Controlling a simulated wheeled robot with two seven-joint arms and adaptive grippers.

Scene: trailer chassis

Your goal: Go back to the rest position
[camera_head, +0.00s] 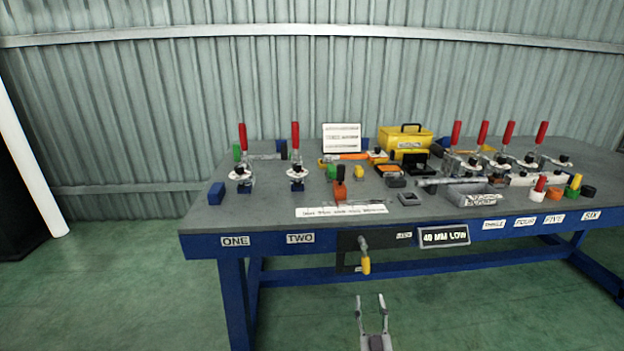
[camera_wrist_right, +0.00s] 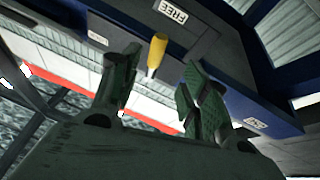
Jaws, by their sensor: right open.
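My right gripper (camera_head: 372,302) is open and empty, low in front of the workbench (camera_head: 270,221) in the head view. Its two fingers point up toward the bench front, apart from it. In the right wrist view the fingers of my right gripper (camera_wrist_right: 157,90) stand apart with nothing held between them. A yellow-handled tool (camera_head: 366,264) hangs at the bench's front panel, above and beyond the fingertips. The yellow handle also shows in the right wrist view (camera_wrist_right: 157,54). My left gripper is in neither view.
Red-handled toggle clamps (camera_head: 243,140) stand along the bench at left and right. A yellow toolbox (camera_head: 405,138), a grey bin (camera_head: 472,196) and several small tools lie on top. A sign (camera_head: 443,236) is on the front edge. The green floor (camera_head: 150,290) at left is clear.

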